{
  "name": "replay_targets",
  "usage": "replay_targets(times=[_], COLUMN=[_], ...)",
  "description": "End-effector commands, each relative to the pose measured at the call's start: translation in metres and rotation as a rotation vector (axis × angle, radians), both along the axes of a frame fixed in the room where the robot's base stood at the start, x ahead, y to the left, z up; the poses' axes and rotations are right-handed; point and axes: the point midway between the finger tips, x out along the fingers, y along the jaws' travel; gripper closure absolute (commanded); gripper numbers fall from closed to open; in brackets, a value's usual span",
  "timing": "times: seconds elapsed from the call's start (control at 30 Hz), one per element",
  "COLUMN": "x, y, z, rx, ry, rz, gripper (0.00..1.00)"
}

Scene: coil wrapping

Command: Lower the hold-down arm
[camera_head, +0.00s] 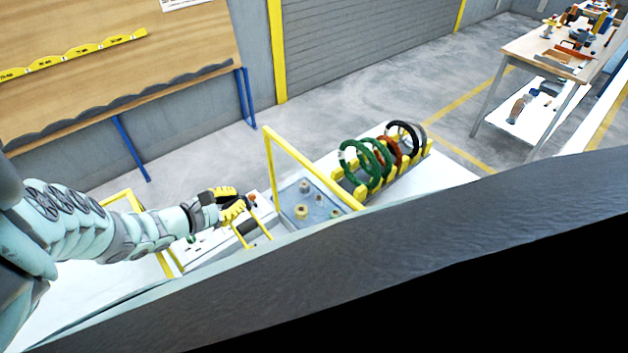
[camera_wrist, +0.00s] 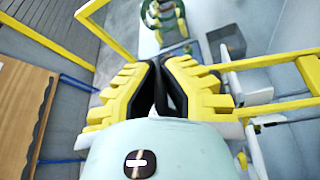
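My gripper (camera_head: 232,208) is at the white wrapping station (camera_head: 205,246), left of the coil rack. In the wrist view its two yellow fingers with black pads (camera_wrist: 160,66) come together at the tips, and I see nothing clearly held between them. A dark part with a reddish knob (camera_head: 252,200) is just beyond the fingers in the head view. Thin yellow bars (camera_head: 254,238) stand beside the gripper; yellow bars also run along the right of the wrist view (camera_wrist: 275,105). I cannot tell which part is the hold-down arm, or whether my fingers touch it.
A yellow frame (camera_head: 310,168) rises beside a grey-blue tray (camera_head: 318,212) with small metal parts. A yellow rack (camera_head: 408,172) holds green, orange and black coils. A wooden board (camera_head: 110,60) is behind at left. A cluttered workbench (camera_head: 545,50) stands far right across open floor.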

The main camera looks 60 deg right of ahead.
Motion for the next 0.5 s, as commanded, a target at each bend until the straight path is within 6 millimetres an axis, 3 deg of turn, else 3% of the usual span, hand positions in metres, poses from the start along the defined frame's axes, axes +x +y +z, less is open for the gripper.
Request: replay_targets(times=[0.17,0.2,0.5], x=[-0.0004,-0.0003,0.0], y=[-0.0002,-0.0001,0.0001], z=[0.0004,0.0005,0.0004], rx=[-0.002,-0.002,-0.001], ry=[0.001,0.001,0.0], rz=[-0.001,-0.001,0.0], gripper=[1.0,0.91,0.6])
